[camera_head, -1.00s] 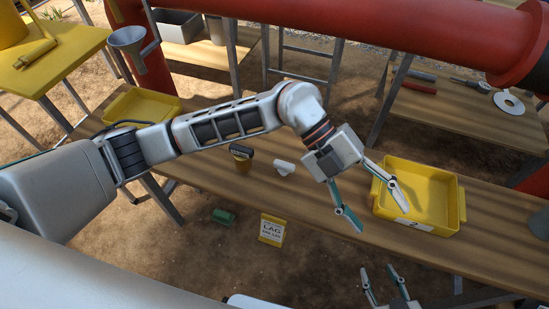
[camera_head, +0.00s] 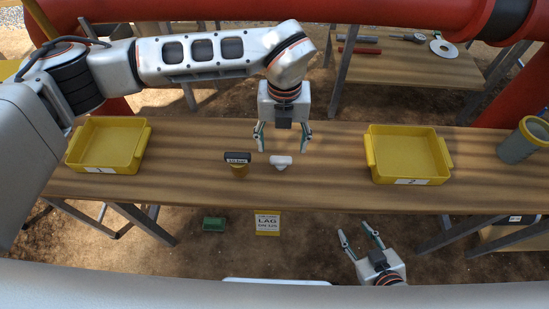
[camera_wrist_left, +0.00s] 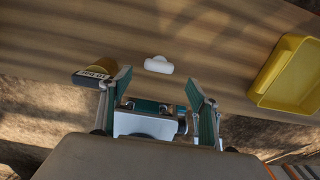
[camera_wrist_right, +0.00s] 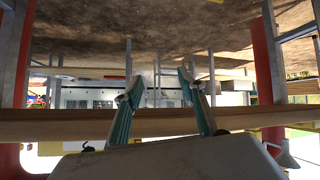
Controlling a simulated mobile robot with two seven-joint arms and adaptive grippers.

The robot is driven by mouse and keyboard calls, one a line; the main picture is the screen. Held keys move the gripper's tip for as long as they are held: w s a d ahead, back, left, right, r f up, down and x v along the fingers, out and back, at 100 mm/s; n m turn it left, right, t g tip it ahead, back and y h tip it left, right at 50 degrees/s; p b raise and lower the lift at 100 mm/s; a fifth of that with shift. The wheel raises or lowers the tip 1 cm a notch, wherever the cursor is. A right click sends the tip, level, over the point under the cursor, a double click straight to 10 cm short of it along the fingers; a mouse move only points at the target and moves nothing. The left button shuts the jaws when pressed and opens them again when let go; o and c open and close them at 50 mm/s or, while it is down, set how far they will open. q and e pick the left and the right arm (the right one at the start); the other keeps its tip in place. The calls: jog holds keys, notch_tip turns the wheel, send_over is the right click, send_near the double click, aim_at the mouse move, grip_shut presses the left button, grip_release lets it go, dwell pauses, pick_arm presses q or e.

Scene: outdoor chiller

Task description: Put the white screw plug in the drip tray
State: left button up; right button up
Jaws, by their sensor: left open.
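The white screw plug (camera_head: 281,162) lies on the wooden bench, just in front of my left gripper (camera_head: 282,148). My left gripper is open and empty, pointing down with its fingers apart. In the left wrist view the plug (camera_wrist_left: 158,64) lies beyond the gap between the fingertips (camera_wrist_left: 158,84). Two shallow yellow trays stand on the bench: one at the left (camera_head: 108,170) and one at the right (camera_head: 412,182). Each has a small white label; both look empty. My right gripper (camera_head: 353,229) is open and empty in front of the bench, and its spread fingers show in the right wrist view (camera_wrist_right: 160,80).
A grey and yellow cylinder (camera_head: 521,146) stands at the bench's right end. A red pipe (camera_head: 400,15) crosses behind. Bench between plug and right tray is clear.

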aim_at(281, 158)
pick_arm(q)
notch_tip(281, 158, down, 8)
jog(key=shift+a+b, duration=0.1)
jog(key=shift+b, duration=0.75)
jog(key=shift+r, duration=0.1)
jog(key=c, duration=1.4)
jog(key=shift+r, duration=0.1)
